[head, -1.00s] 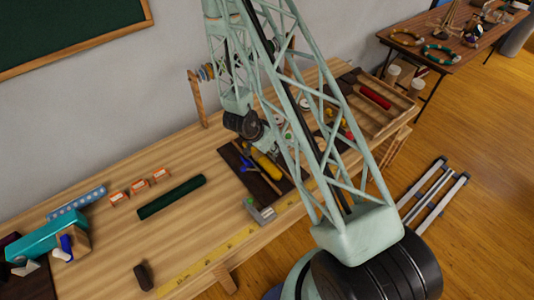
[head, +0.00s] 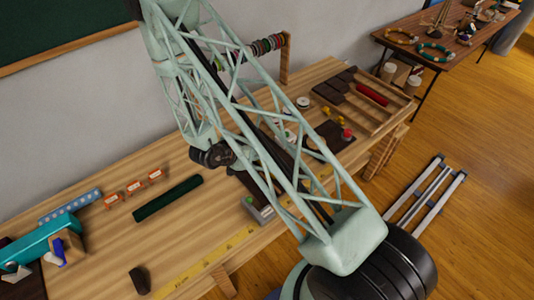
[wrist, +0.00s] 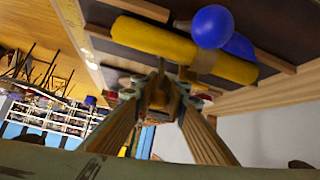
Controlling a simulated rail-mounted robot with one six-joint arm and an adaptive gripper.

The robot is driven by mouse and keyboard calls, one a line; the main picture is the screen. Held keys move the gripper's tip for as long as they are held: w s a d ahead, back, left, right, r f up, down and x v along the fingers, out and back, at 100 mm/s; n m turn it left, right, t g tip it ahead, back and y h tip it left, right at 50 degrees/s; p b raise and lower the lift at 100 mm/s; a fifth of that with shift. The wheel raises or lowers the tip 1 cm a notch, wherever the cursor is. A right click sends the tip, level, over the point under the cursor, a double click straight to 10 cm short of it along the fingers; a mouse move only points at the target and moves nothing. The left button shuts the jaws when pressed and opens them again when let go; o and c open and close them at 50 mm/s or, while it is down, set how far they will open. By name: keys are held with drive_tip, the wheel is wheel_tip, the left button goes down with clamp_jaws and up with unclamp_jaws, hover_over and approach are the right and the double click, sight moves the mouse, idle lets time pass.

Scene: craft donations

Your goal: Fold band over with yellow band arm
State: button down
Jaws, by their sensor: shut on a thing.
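In the wrist view, the yellow band arm (wrist: 150,36) is a thick yellow roll lying across a dark board. A tan band (wrist: 208,59) crosses it near its right part. Two blue balls, one in front of the roll (wrist: 211,27), sit beside the band. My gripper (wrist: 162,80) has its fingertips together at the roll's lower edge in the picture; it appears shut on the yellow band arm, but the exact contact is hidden. In the head view my arm covers the gripper and the yellow roll.
In the head view, a dark green roll (head: 168,197), small orange boxes (head: 134,187), a teal object (head: 47,234) and a dark block (head: 139,280) lie on the bench's left. A grey device (head: 259,210) stands near the front edge. The right end holds a wooden tray (head: 387,110).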

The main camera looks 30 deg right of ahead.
drive_tip(key=shift+w+a+h, duration=0.15)
drive_tip(key=shift+a+h, duration=0.1)
drive_tip(key=shift+h, duration=0.05)
idle(0.4)
drive_tip(key=c, duration=2.9)
unclamp_jaws()
drive_tip(key=shift+a, duration=0.1)
drive_tip(key=shift+o, duration=0.2)
drive_tip(key=shift+a, duration=0.1)
drive_tip(key=v, duration=1.1)
drive_tip(key=shift+a+r, duration=0.2)
drive_tip(key=shift+r, duration=0.1)
drive_tip(key=shift+s, duration=0.25)
